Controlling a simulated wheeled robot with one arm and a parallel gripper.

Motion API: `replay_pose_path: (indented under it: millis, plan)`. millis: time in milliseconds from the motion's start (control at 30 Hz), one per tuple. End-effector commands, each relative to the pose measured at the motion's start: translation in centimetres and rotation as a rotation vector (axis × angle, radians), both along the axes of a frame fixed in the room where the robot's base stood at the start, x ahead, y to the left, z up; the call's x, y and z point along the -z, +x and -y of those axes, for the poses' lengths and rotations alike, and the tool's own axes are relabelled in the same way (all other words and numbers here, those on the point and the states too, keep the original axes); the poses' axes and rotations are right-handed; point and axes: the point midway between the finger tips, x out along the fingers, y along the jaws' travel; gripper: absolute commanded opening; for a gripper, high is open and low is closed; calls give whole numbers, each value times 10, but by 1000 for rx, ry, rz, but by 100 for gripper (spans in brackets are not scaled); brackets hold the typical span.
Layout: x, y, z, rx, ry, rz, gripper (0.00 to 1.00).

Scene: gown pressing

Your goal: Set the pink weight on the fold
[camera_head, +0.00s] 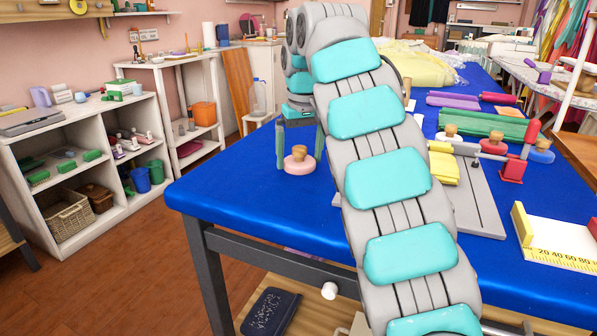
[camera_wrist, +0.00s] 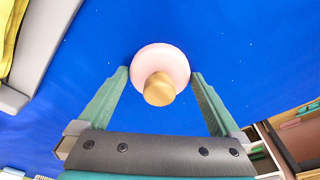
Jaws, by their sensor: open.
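The pink weight (camera_head: 300,166), a round pink disc with a wooden knob, appears to rest on the blue table left of my arm. In the wrist view the pink weight (camera_wrist: 148,57) is between my fingertips, its knob towards the camera. My gripper (camera_head: 299,148) is open around it; the wrist view shows my gripper (camera_wrist: 161,74) with a fingertip close to each side of the disc. A folded yellow cloth (camera_head: 443,167) lies on a grey board (camera_head: 478,206) to the right, partly hidden by my arm. I cannot tell which edge is the fold.
A red clamp (camera_head: 514,168) stands on the board's right side. Other knobbed weights, one red (camera_head: 493,146) and one blue (camera_head: 541,151), stand beyond it near green cloth (camera_head: 482,127). A yellow-and-white ruler block (camera_head: 556,245) lies front right. The blue table (camera_head: 235,185) is clear around the pink weight.

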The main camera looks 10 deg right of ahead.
Motion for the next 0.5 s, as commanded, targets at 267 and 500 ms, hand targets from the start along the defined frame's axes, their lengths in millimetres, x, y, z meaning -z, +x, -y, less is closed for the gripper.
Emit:
replay_pose_path:
  millis: [267, 500]
  plan:
    - [0, 0, 0, 0, 0, 1, 93]
    - [0, 0, 0, 0, 0, 1, 66]
